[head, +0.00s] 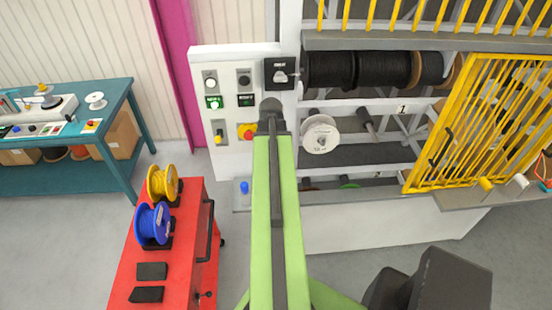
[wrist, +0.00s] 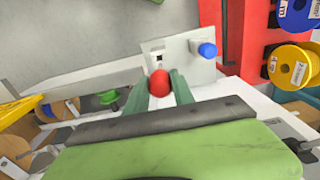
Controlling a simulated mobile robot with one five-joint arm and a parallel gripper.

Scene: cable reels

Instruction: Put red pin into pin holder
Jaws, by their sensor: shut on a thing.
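The red pin (wrist: 159,84) shows as a round red head between the two green fingers of my gripper (wrist: 161,88) in the wrist view. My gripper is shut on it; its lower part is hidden. The pin holder (wrist: 180,60) is a pale grey plate just beyond the pin, with a small dark square hole in it. A blue pin (wrist: 207,50) stands in the holder to the right of that hole. In the head view the blue pin (head: 244,187) shows left of my green arm, which hides the gripper and the red pin.
A white control panel (head: 228,75) with buttons stands behind my arm. A reel rack with a white reel (head: 320,135) and a yellow cage gate (head: 470,120) are on the right. A red cart (head: 190,200) with yellow and blue reels is left. Grey floor lies between.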

